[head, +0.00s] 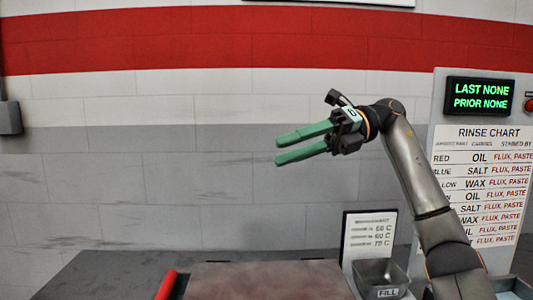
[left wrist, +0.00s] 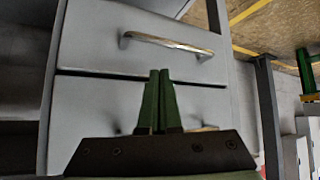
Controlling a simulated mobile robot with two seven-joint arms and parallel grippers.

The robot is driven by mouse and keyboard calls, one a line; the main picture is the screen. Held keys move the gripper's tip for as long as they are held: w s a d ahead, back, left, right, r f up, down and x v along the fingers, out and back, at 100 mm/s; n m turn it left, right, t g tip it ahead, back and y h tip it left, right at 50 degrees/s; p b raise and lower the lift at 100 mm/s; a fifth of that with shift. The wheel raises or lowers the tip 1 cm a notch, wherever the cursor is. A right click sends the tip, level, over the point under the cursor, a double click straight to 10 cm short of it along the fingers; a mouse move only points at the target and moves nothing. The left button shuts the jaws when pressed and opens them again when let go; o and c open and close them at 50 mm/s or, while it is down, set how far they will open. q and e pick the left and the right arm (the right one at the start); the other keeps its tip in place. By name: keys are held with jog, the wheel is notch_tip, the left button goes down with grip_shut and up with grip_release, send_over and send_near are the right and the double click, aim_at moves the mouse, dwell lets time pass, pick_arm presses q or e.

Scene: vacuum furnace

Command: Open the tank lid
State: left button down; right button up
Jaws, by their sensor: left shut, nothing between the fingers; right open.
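A flat brownish panel (head: 265,281), which looks like the tank lid, lies at the bottom of the head view and is cut off by the frame edge. It lies flat, with small dark pieces at its far edge. A red bar (head: 167,285) rises at its left side. My right gripper (head: 278,150) has green fingers spread apart and is empty. It hangs in the air above and beyond the panel, pointing left. My left gripper (left wrist: 159,85) shows only in the left wrist view, its green fingers together and empty, in front of grey drawers.
A small metal bin marked FILL (head: 381,275) and a temperature sign (head: 368,240) stand right of the panel. A rinse chart board (head: 480,190) with a green-lit display (head: 480,97) is at the right. In the left wrist view, a drawer handle (left wrist: 165,42) is close by.

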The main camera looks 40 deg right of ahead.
jog(key=p+v, duration=0.2)
jog(key=v, duration=0.5)
jog(key=shift+d, duration=0.2)
jog(key=shift+s, duration=0.1)
